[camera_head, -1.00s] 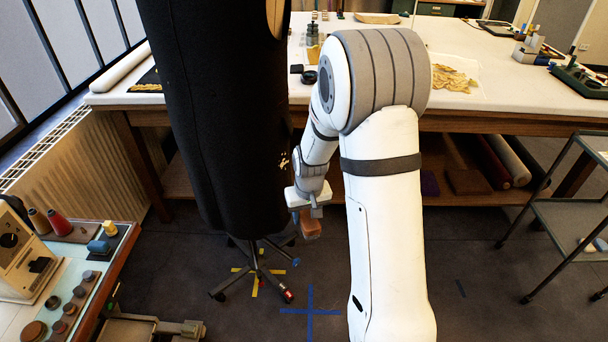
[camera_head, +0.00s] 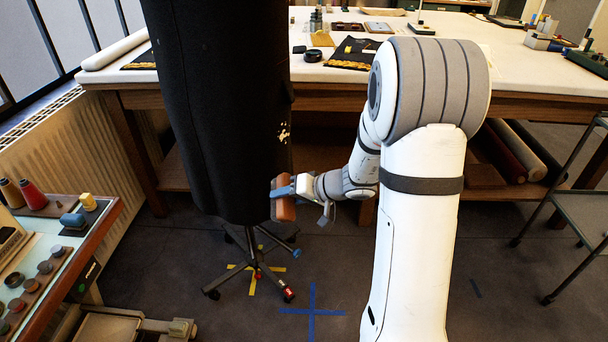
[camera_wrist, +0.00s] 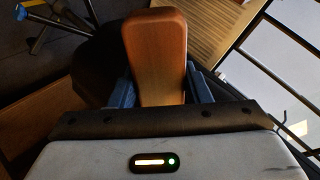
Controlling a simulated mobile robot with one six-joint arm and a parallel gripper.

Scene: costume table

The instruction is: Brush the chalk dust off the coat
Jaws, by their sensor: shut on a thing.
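The dark coat (camera_head: 215,110) hangs on a wheeled stand, left of centre in the head view. My gripper (camera_head: 282,190) is shut on a brown wooden-backed brush (camera_head: 284,209), beside the coat's lower right edge and below the chalk patch. I cannot tell whether the brush touches the coat. In the wrist view the brush's smooth brown back (camera_wrist: 157,55) stands between my blue fingers; its bristles are hidden.
The stand's wheeled base (camera_head: 256,272) is under the coat. A long white table (camera_head: 330,75) with cloths and small items is behind. A side bench (camera_head: 60,260) with thread spools is at left, a metal cart (camera_head: 575,210) at right. The floor in front is open.

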